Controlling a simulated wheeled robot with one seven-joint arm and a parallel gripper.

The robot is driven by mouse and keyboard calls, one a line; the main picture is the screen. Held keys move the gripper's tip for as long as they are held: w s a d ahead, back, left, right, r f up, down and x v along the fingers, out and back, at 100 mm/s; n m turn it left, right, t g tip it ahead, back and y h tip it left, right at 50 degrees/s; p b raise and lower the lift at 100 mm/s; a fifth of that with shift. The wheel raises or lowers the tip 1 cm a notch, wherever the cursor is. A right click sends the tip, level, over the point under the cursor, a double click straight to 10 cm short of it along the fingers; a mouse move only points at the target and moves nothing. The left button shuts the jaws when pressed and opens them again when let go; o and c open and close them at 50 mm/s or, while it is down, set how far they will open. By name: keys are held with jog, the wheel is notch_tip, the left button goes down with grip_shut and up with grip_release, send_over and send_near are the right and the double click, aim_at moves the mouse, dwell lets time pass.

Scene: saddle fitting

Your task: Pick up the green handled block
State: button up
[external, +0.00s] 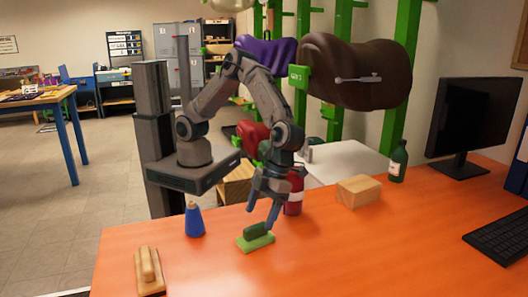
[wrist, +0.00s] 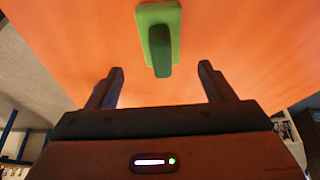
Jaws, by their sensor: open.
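The green handled block (external: 256,241) lies on the orange table (external: 330,255), with a flat light-green base and a darker green handle on top. In the wrist view the green handled block (wrist: 158,35) is at the top middle, beyond and between the fingertips. My gripper (external: 262,212) is open and empty, pointing down just above the block in the external view. In the wrist view my gripper (wrist: 161,72) shows both fingers apart, with nothing between them but the near end of the handle in line with the gap.
A blue bottle (external: 194,219) stands to the left, and a tan handled block (external: 149,270) lies at front left. A red bottle (external: 294,190) is close behind my gripper. A wooden block (external: 359,190), a dark green bottle (external: 398,161) and a monitor (external: 476,118) are right. The table's front middle is clear.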

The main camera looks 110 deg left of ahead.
aim_at(257, 225)
jog(key=shift+x, duration=3.45)
jog(key=shift+w, duration=0.15)
jog(key=c, duration=1.1)
